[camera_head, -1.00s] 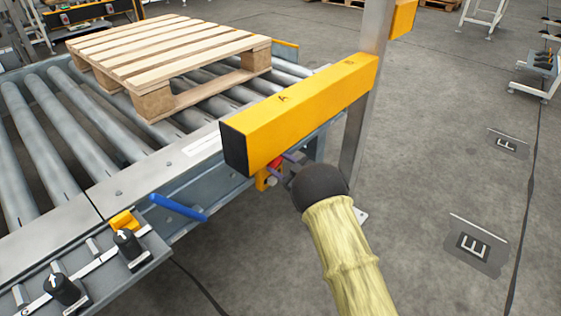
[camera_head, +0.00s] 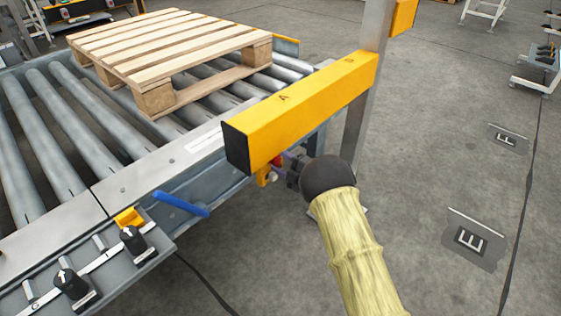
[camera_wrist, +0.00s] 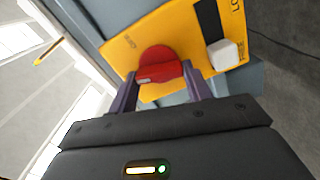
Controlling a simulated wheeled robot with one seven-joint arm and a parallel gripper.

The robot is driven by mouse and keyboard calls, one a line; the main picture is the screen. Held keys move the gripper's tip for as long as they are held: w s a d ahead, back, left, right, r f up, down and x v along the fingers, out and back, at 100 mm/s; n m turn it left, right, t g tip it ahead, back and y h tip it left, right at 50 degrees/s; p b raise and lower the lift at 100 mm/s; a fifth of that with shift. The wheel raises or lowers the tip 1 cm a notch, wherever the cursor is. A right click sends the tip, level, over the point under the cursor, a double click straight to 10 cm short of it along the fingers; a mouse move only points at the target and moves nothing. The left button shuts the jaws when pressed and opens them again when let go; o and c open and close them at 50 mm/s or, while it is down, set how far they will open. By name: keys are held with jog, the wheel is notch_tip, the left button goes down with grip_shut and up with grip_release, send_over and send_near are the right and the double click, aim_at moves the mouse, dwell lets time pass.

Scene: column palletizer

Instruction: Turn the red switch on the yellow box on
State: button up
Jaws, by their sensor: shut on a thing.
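The yellow box (camera_wrist: 125,50) fills the upper part of the wrist view, tilted, with a red switch (camera_wrist: 158,62) on its face. My gripper (camera_wrist: 158,80) has its two dark fingers on either side of the red switch and is shut on it. In the head view the yellow box (camera_head: 262,176) is a small patch below the yellow beam, mostly hidden. The red switch (camera_head: 277,160) shows there only as a sliver beside my gripper (camera_head: 285,165).
A white block (camera_wrist: 223,54) sits on the box right of the switch. A yellow beam (camera_head: 310,105) on a metal post (camera_head: 362,110) overhangs the box. The roller conveyor (camera_head: 90,115) carries a wooden pallet (camera_head: 170,50). A blue rod (camera_head: 181,204) sticks out at left.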

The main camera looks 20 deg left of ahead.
jog(key=shift+f+n, duration=0.15)
jog(key=shift+n, duration=1.45)
jog(key=o, duration=1)
jog(key=shift+d, duration=0.1)
jog(key=p+v, duration=0.5)
jog(key=v, duration=1.2)
jog(key=shift+s+d+p, duration=0.15)
jog(key=shift+p, duration=0.25)
